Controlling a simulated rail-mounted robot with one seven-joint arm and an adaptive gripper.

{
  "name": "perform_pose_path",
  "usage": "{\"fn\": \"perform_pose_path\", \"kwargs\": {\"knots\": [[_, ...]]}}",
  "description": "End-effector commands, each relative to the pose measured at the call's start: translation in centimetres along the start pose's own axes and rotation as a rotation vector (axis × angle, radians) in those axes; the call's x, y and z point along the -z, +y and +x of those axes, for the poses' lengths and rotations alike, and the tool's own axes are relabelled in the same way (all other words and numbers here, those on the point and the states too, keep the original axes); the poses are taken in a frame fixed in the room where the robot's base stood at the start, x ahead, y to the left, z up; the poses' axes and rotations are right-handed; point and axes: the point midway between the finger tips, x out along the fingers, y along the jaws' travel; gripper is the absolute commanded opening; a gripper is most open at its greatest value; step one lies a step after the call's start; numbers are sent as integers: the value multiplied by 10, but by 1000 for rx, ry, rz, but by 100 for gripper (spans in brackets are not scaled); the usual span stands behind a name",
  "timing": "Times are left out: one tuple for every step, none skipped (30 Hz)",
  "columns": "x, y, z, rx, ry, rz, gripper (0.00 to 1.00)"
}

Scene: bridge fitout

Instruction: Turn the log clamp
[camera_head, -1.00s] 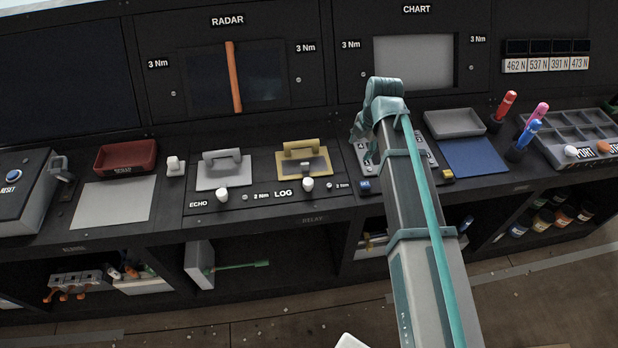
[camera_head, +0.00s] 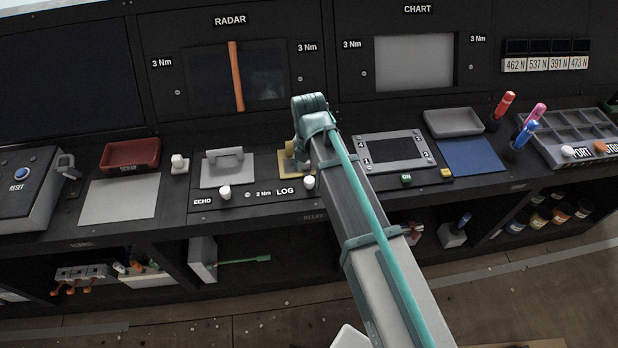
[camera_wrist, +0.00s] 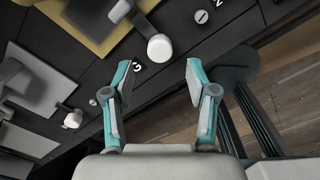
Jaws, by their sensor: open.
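The log clamp appears as a white knob (camera_head: 309,182) beside the LOG label on the dark console. In the wrist view the white knob (camera_wrist: 159,47) lies beyond my fingertips, near the letter G of the label. A yellow plate (camera_wrist: 92,22) sits behind it; in the head view this plate (camera_head: 287,160) is partly covered by my arm. My gripper (camera_wrist: 158,82) is open and empty, its two fingers apart below the knob in the wrist view, not touching it. In the head view my arm hides the fingers.
The echo knob (camera_head: 225,192) stands left, with a grey handled plate (camera_head: 222,172) behind it. A chart frame (camera_head: 424,140) lies right of my arm, with a green button (camera_head: 406,179) in front. The console's front edge drops to open shelves.

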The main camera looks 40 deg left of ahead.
Motion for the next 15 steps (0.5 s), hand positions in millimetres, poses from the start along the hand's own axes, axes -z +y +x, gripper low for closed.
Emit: {"fn": "perform_pose_path", "kwargs": {"knots": [[1, -1, 7, 2, 3, 0, 57], [0, 0, 11, 2, 2, 0, 57], [0, 0, 17, 2, 2, 1, 57], [0, -1, 21, 2, 2, 1, 57], [0, -1, 25, 2, 2, 1, 57], [0, -1, 31, 1, 2, 1, 57], [0, 0, 34, 2, 2, 1, 57], [0, 0, 37, 2, 2, 1, 57], [0, 0, 41, 1, 1, 1, 57], [0, 0, 44, 1, 1, 1, 57], [0, 0, 46, 1, 1, 1, 57], [0, 0, 49, 1, 1, 1, 57], [0, 0, 51, 1, 1, 1, 57], [0, 0, 52, 1, 1, 1, 57], [0, 0, 54, 0, 1, 1, 57]]}}
